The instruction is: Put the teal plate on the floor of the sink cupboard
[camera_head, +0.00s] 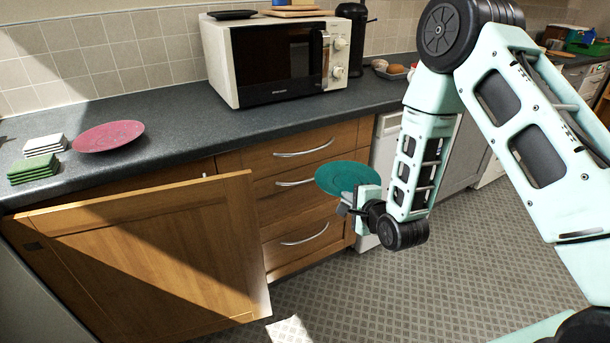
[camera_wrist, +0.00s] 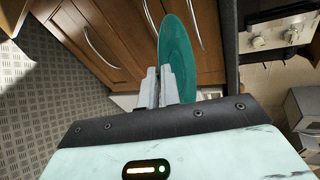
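The teal plate (camera_head: 347,177) is held in the air in front of the wooden drawers, below the counter's edge. My gripper (camera_head: 361,199) is shut on the plate's near rim. In the wrist view the teal plate (camera_wrist: 178,55) shows nearly edge-on between the two fingers of my gripper (camera_wrist: 164,85). A wooden cupboard door (camera_head: 150,255) stands open at the left, swung out toward the camera. The door and the counter hide the cupboard's inside and its floor.
On the counter (camera_head: 200,130) are a red plate (camera_head: 108,136), green pads (camera_head: 36,170), white pads (camera_head: 45,145) and a microwave (camera_head: 275,60). Wooden drawers (camera_head: 300,190) stand right of the open door. The tiled floor (camera_head: 380,295) before them is mostly clear.

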